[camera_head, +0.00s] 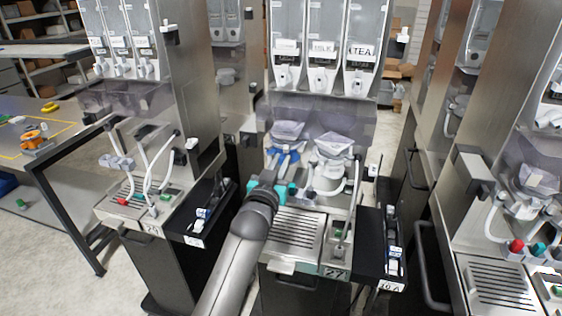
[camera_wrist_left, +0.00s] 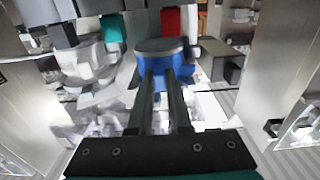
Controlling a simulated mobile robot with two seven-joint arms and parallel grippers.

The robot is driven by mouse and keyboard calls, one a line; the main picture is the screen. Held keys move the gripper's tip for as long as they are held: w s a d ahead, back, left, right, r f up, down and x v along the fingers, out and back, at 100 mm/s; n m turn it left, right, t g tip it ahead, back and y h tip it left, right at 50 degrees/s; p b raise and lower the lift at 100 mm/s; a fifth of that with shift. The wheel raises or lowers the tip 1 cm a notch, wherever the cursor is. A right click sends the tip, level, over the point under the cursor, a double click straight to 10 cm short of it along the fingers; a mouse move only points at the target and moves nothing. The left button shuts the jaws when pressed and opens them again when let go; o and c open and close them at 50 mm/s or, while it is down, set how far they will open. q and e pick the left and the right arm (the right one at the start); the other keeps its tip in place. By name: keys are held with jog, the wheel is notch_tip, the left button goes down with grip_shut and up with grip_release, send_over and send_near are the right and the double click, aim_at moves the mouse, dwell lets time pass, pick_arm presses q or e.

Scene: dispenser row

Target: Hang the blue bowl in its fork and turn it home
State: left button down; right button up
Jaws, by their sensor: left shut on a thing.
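The blue bowl (camera_head: 284,156) is at the left station of the middle dispenser, just under a clear funnel. My left gripper (camera_head: 272,180) reaches up to it from below and is shut on it. In the left wrist view the blue bowl (camera_wrist_left: 156,72), with a grey round part on it, sits at the tips of the two dark fingers (camera_wrist_left: 163,84). The fork is hidden or too small to make out, so I cannot tell whether the bowl is seated or how it is turned. My right gripper is not in view.
A white bowl-like unit (camera_head: 330,170) stands close to the right on the same dispenser. A slotted drip tray (camera_head: 293,232) lies below. Teal (camera_wrist_left: 113,32) and red (camera_wrist_left: 171,20) parts are near the bowl. Neighbouring dispensers (camera_head: 150,180) flank this one; narrow floor gaps lie between.

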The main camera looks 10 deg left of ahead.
pick_arm(q)
jog(key=shift+r, duration=0.1)
jog(key=shift+w+a+m+h+p, duration=0.1)
jog(key=shift+a+m+h+p, duration=0.3)
jog(key=shift+m+h, duration=0.3)
jog(key=shift+a+h, duration=0.1)
jog(key=shift+h, duration=0.6)
jog(key=shift+m, duration=0.4)
jog(key=shift+w+a+m+g+h+b, duration=0.1)
jog(key=shift+a+m+g+h+b, duration=0.25)
jog(key=shift+h, duration=0.45)
jog(key=shift+a+m+h+b, duration=0.15)
jog(key=shift+m+h+b, duration=0.25)
jog(key=shift+h, duration=0.2)
